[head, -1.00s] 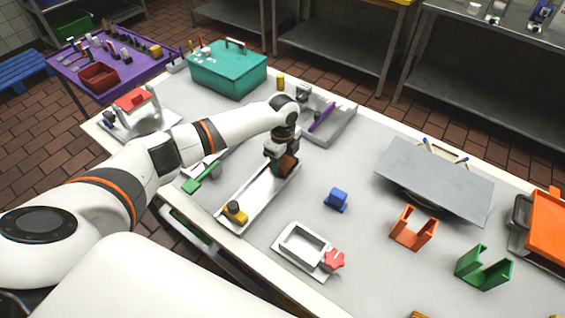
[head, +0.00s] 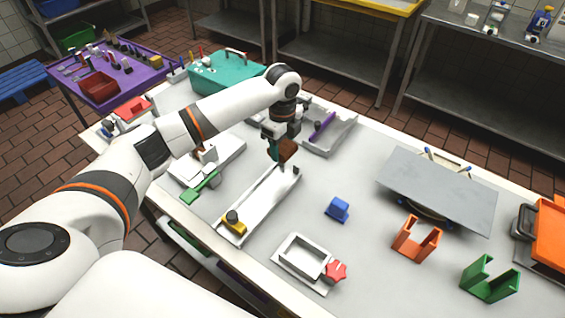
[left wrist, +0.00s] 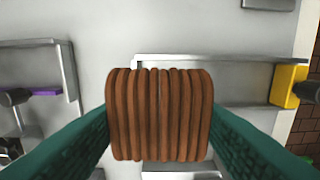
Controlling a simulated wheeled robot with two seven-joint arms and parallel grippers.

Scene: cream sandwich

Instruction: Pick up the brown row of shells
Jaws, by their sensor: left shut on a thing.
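The brown row of shells (left wrist: 160,115) fills the middle of the left wrist view as a block of upright ridges. My left gripper (left wrist: 158,128) is shut on it, with one green finger on each side. In the head view the brown row (head: 284,149) hangs from my left gripper (head: 276,148), slightly tilted, above the far end of the long white tray (head: 262,206). The tray also shows behind the row in the left wrist view (left wrist: 225,92). My right gripper is not in view.
A yellow piece with a dark knob (head: 233,222) sits at the tray's near end. A grey bin (head: 340,136) stands behind. The table's middle is mostly clear.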

